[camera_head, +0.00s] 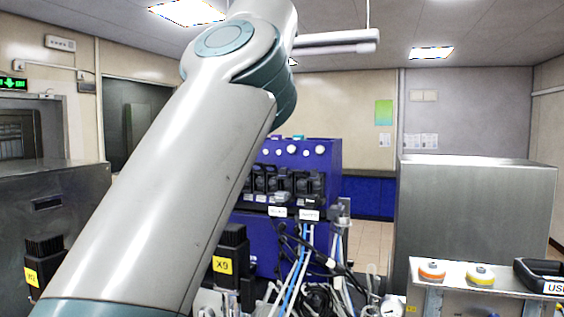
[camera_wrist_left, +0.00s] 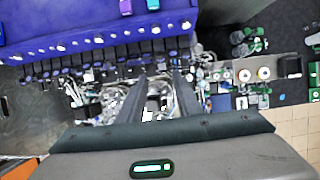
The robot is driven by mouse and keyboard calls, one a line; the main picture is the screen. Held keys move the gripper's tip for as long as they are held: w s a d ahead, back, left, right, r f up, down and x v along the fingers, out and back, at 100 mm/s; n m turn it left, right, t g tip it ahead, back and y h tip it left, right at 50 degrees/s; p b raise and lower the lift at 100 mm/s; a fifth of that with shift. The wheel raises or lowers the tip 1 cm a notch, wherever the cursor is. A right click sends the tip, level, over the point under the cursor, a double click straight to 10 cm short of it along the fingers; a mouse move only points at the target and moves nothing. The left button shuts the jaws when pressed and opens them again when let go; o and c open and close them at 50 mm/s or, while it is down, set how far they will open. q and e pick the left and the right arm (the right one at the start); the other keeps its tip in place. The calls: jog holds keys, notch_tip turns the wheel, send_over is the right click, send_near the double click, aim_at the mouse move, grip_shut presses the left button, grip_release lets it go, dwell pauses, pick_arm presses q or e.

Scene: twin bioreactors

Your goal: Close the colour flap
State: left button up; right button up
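I cannot pick out a colour flap for certain in either view. The blue bioreactor cabinet (camera_head: 325,158) stands behind my left arm in the head view, which hides its left part. It also shows at the top of the left wrist view (camera_wrist_left: 85,32). The fingers point toward the tubing in front of the cabinet. My right gripper is in neither view.
Tubes and cables (camera_head: 315,270) crowd the cabinet's front. An orange-topped cap (camera_head: 432,271) and a yellow one (camera_head: 480,274) sit on a shelf at right. A large metal box (camera_head: 475,205) stands behind them.

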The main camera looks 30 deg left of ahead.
pick_arm(q)
jog(key=f, duration=0.1)
jog(key=b, duration=0.2)
send_near(283, 169)
jog(key=x, duration=0.2)
jog(key=p+x, duration=0.1)
jog(key=x, duration=0.2)
jog(key=p+x, duration=0.1)
jog(key=x, duration=0.2)
jog(key=shift+w+a, duration=0.15)
jog(key=shift+w, duration=0.2)
grip_shut()
